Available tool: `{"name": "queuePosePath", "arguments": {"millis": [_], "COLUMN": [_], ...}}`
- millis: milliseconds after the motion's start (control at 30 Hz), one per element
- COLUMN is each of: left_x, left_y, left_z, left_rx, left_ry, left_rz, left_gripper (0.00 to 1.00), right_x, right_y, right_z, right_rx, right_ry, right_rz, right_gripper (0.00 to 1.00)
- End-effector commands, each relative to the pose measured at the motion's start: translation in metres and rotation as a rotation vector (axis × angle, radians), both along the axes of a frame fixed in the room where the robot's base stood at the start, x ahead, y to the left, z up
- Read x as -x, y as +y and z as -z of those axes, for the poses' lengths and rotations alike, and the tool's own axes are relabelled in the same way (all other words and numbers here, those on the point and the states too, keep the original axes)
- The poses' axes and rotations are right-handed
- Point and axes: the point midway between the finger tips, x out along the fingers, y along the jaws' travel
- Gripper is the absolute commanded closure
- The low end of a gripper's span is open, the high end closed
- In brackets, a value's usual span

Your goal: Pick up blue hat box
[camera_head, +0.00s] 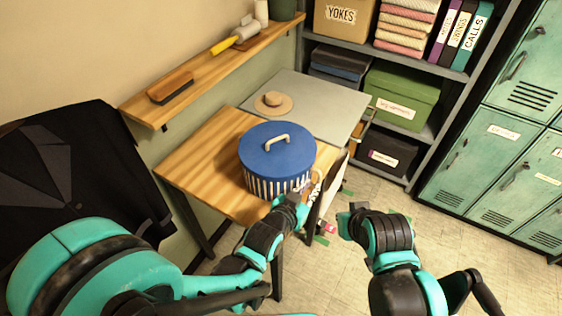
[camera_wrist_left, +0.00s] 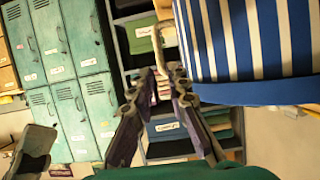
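The blue hat box (camera_head: 277,147) is round, with a blue lid, a cream handle on top and blue-and-white striped sides. It stands upright on the wooden table. In the left wrist view its striped wall (camera_wrist_left: 250,40) and blue lid rim fill the upper right. My left gripper (camera_head: 302,191) is low beside the box's front right side. In the left wrist view its fingers (camera_wrist_left: 162,74) are a little apart, with a thin cream loop near the right fingertip; the box wall is not between them. My right gripper (camera_head: 347,214) is to the right, away from the box, its fingers unclear.
A straw hat (camera_head: 273,104) lies on the grey tabletop (camera_head: 325,100) behind the box. A wall shelf (camera_head: 200,75) holds brushes. A storage rack (camera_head: 425,130) and teal lockers (camera_head: 510,150) stand at the right. A dark garment (camera_head: 75,170) hangs at the left.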

Motion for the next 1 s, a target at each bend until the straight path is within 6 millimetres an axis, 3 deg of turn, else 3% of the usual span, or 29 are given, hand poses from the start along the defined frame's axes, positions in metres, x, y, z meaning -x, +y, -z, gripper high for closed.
{"name": "queuePosePath", "arguments": {"millis": [600,867,933,1000], "left_x": [-0.056,-0.06,-0.06,-0.06], "left_y": [-0.037,-0.04,-0.04,-0.04], "left_z": [0.029,0.029,0.029,0.029], "left_rx": [-0.003,-0.003,-0.003,-0.003], "left_ry": [-0.007,-0.007,-0.007,-0.007], "left_rz": [-0.003,-0.003,-0.003,-0.003], "left_gripper": [0.84,0.84,1.0,1.0], "right_x": [0.0,0.0,0.0,0.0], "right_y": [0.0,0.0,0.0,0.0], "right_z": [0.029,0.029,0.029,0.029], "right_rx": [0.0,0.0,0.0,0.0], "right_ry": [0.0,0.0,0.0,0.0], "right_rz": [0.0,0.0,0.0,0.0], "right_gripper": [1.0,1.0,1.0,1.0]}}
